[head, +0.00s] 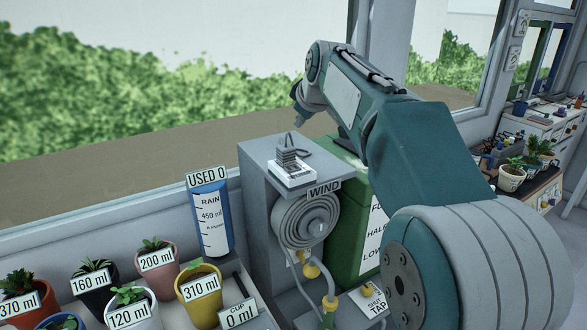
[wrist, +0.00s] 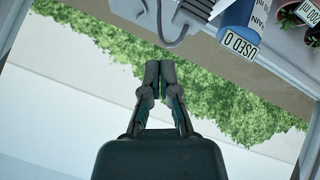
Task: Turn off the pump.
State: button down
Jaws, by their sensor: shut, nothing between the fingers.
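No part is labelled as the pump in view. A small device (head: 292,170) with a pale labelled base and a grey ribbed body sits on top of the grey cabinet (head: 256,205), with a cable attached. Its text is too small to read, and I cannot tell whether it is on or off. A grey ribbed body with a cable also shows at the top of the wrist view (wrist: 192,14). My gripper (head: 298,120) hangs above the cabinet top, apart from the device. In the wrist view my gripper (wrist: 159,68) is shut and empty.
A blue rain container (head: 211,215) and several labelled potted plants (head: 200,290) stand left. A window is behind.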

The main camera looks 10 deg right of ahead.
send_over(291, 166)
jog(key=f, duration=0.4)
jog(key=s+f, duration=0.1)
jog(key=f, duration=0.1)
jog(key=shift+d+f, duration=0.35)
jog(key=shift+f, duration=0.9)
jog(key=shift+a+f, duration=0.1)
jog(key=shift+a, duration=0.05)
jog(key=shift+f, duration=0.15)
jog(key=shift+f, duration=0.15)
jog(key=shift+s+f, duration=0.15)
jog(key=shift+f, duration=0.35)
dwell(0.7)
